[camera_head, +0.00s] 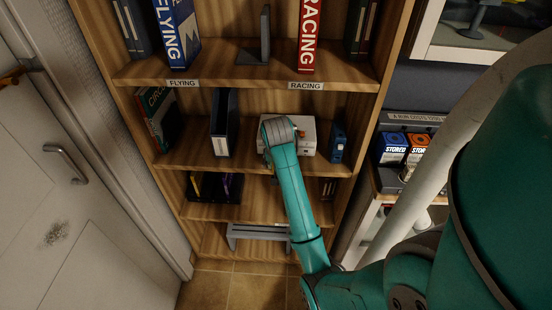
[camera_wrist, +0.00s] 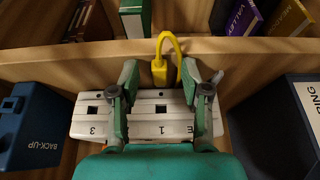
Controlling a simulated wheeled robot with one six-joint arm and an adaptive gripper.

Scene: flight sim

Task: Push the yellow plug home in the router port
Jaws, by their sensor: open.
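The white router (camera_wrist: 143,130) lies across the wrist view, with ports marked 3, 1 and E along it. It sits on the middle shelf in the head view (camera_head: 307,131), partly covered by my arm. The yellow plug (camera_wrist: 159,72) is at the router's far edge, in line with port 1 (camera_wrist: 161,109), whose dark opening is visible. Its yellow cable loops up and to the right. My gripper (camera_wrist: 161,78) is open, one finger on each side of the plug with gaps between. Whether the plug touches the router is unclear. The fingers are hidden in the head view.
A blue BACK-UP box (camera_wrist: 35,125) stands close to the router, left in the wrist view. A dark binder (camera_wrist: 277,130) stands on the other side. The wooden shelf edge (camera_wrist: 70,68) runs just beyond the router.

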